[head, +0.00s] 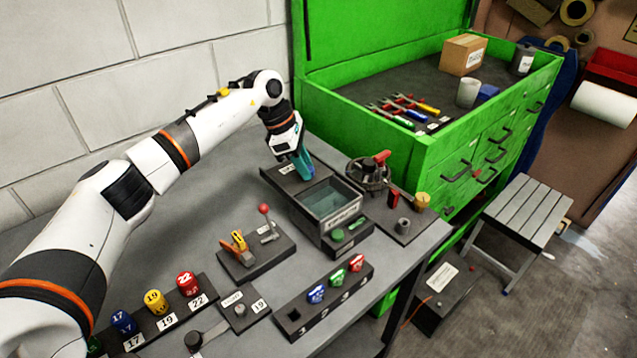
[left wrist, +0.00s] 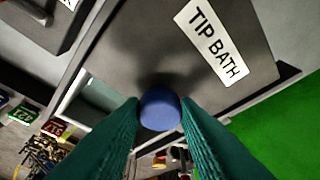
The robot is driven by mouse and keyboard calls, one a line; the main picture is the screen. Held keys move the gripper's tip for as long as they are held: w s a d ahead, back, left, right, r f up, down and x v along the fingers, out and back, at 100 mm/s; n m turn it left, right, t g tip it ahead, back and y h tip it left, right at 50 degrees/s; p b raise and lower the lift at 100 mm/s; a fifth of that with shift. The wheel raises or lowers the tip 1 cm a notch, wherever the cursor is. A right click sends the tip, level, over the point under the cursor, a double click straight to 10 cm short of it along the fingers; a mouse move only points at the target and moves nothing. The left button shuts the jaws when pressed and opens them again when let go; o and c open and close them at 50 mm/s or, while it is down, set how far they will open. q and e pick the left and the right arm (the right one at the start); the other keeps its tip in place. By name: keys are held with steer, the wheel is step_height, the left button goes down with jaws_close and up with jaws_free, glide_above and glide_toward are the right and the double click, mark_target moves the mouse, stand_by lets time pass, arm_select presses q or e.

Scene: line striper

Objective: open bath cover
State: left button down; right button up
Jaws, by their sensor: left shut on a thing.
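The bath (head: 335,205) is a dark grey box on the bench, with greenish liquid showing in its opening. Its flat grey cover (head: 283,178) lies at the back left end of the box, clear of most of the opening. In the left wrist view the cover (left wrist: 235,85) bears a "TIP BATH" label and a round blue knob (left wrist: 160,110). My left gripper (head: 303,172) points down over the cover; its teal fingers (left wrist: 160,118) are shut on the knob. The fingers hide the knob in the head view. My right gripper is not in view.
A rotary fixture with a red handle (head: 381,158) stands right of the bath. A lever fixture (head: 250,248) is at front left, and a rack of coloured caps (head: 325,300) is in front. A green tool cabinet (head: 425,150) stands behind right.

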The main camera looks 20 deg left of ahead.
mark_target(286, 177)
arm_select(q)
steer(key=shift+r, duration=0.1)
steer(key=c, duration=1.1)
jaws_free()
steer(key=w+b+v, duration=0.1)
steer(key=b+v, duration=0.1)
steer(key=v, duration=1)
steer(key=shift+s+b, duration=0.3)
steer(key=shift+s, duration=0.1)
